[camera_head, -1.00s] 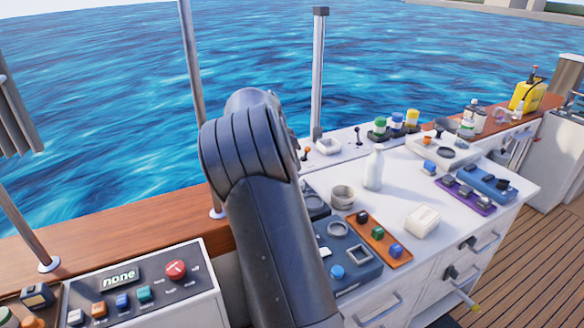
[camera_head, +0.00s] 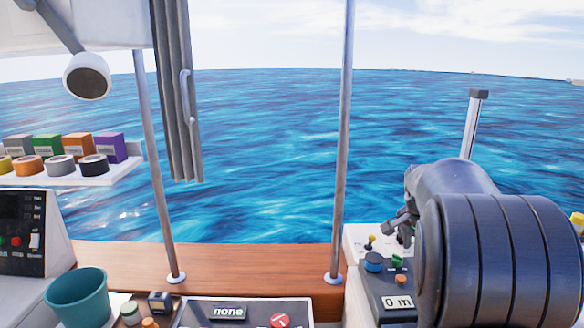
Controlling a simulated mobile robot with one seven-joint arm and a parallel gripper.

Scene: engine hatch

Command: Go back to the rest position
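My arm fills the lower right of the head view, with its large dark ribbed joint closest to the camera. A dark grey jointed end, which looks like my gripper (camera_head: 400,224), shows just left of the arm above the white counter (camera_head: 358,240). It is small and partly hidden by the arm. I cannot tell whether its fingers are open or shut, and I see no object in it.
A shelf (camera_head: 85,176) holds boxes and tape rolls. Metal poles (camera_head: 343,150) rise from the wooden ledge (camera_head: 255,262). A "0 m" device (camera_head: 397,302) sits beside my arm.

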